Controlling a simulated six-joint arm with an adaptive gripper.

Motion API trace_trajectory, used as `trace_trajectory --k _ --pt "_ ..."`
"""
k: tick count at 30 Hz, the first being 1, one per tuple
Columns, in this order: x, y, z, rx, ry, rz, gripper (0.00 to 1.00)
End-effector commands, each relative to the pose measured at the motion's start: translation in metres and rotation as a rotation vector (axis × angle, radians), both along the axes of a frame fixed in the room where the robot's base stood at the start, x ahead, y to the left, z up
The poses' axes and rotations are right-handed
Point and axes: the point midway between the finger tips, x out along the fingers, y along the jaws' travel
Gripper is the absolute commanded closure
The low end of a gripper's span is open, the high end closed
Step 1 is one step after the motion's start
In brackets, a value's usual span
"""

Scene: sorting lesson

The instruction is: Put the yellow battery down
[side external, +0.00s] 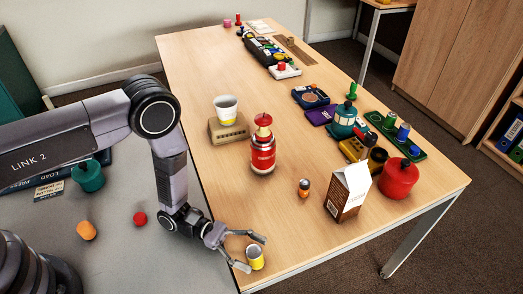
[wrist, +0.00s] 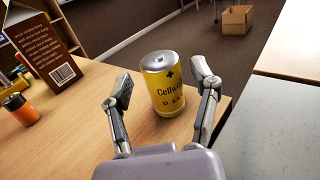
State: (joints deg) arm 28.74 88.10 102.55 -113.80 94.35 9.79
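The yellow battery (side external: 255,259) stands upright near the front corner of the wooden table (side external: 215,160). In the wrist view the battery (wrist: 167,95) shows a silver top and dark lettering, and its base appears to rest on the tabletop. My gripper (side external: 254,253) is open, with one finger on each side of the battery. In the wrist view a gap shows between the battery and each finger of my gripper (wrist: 163,90).
A red pot (side external: 398,178) is at the right. The table edge is close beside the battery.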

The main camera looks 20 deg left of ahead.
Motion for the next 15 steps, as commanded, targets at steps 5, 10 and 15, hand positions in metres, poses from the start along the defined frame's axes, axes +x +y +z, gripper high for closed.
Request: trace_trajectory --k 5,10,15 --pt "0.0 0.0 0.001 0.0 0.0 0.0 0.4" --pt "0.002 0.01 0.004 0.001 0.002 0.004 0.4" --pt "0.006 0.046 0.004 0.001 0.002 0.008 0.4"
